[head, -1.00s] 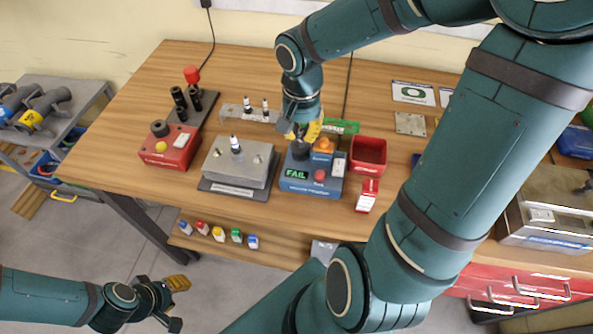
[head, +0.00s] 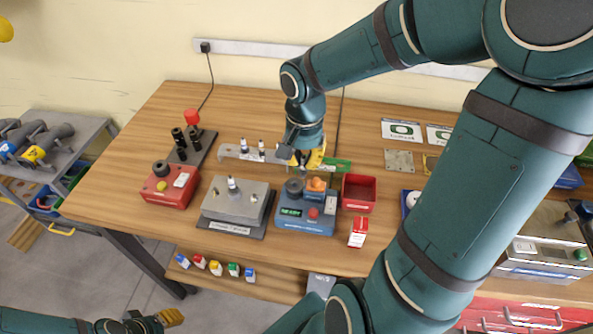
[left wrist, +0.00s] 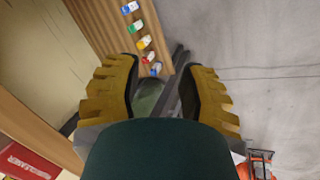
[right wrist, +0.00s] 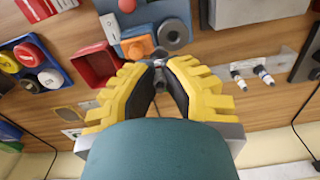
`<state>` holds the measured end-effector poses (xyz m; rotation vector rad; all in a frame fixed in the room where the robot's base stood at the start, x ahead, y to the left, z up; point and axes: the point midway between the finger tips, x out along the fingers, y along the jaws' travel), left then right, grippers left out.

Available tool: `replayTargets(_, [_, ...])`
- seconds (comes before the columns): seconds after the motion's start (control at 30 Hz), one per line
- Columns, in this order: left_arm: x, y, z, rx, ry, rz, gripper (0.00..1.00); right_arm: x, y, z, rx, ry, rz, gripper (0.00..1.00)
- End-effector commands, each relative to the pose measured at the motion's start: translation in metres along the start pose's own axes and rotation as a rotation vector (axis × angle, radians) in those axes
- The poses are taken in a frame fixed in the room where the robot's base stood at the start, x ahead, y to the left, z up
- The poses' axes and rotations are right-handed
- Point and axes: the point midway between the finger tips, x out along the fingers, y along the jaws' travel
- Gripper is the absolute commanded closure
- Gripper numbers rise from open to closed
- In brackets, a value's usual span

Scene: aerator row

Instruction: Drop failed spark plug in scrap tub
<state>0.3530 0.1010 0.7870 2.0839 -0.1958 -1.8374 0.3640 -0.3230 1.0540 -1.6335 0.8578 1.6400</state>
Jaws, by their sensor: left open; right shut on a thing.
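My right gripper (head: 308,160) hangs just above the blue tester (head: 306,212), whose display is lit green and seems to read READY. In the right wrist view its yellow fingers (right wrist: 156,72) are closed on a small metallic spark plug (right wrist: 158,60), mostly hidden between the tips. The open red scrap tub (head: 358,193) stands right of the tester on the bench; it shows left of the fingers in the right wrist view (right wrist: 96,64). My left gripper (left wrist: 160,90) is open and empty, low in front of the bench and partly cut off in the head view.
A grey block (head: 236,203) holds one plug. A small red-and-white box (head: 358,232) stands in front of the tub. A green strip (head: 336,165) lies behind the tester.

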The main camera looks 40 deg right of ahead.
Motion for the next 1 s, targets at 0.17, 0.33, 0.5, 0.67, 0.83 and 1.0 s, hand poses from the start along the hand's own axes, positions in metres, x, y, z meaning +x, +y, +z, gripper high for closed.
replayTargets(0.17, [-0.026, 0.01, -0.01, -0.006, 0.021, -0.001, 0.6, -0.009, 0.04, -0.023, 0.22, -0.01, -0.002, 1.0])
replayTargets(0.33, [-0.036, 0.013, -0.015, -0.009, 0.031, -0.002, 0.6, 0.01, 0.088, -0.04, 0.47, -0.009, -0.003, 1.0])
replayTargets(0.5, [-0.043, 0.016, -0.018, -0.011, 0.036, -0.002, 0.6, 0.021, 0.125, -0.047, 0.645, -0.002, 0.0, 1.0])
replayTargets(0.67, [-0.045, 0.016, -0.018, -0.011, 0.039, -0.002, 0.6, 0.026, 0.14, -0.048, 0.718, 0.003, 0.001, 1.0])
replayTargets(0.83, [-0.04, 0.015, -0.018, -0.011, 0.038, -0.002, 0.6, 0.034, 0.143, -0.049, 0.731, 0.005, 0.001, 1.0])
replayTargets(1.0, [-0.029, 0.011, -0.015, -0.01, 0.034, -0.003, 0.6, 0.048, 0.143, -0.049, 0.731, 0.005, 0.001, 1.0])
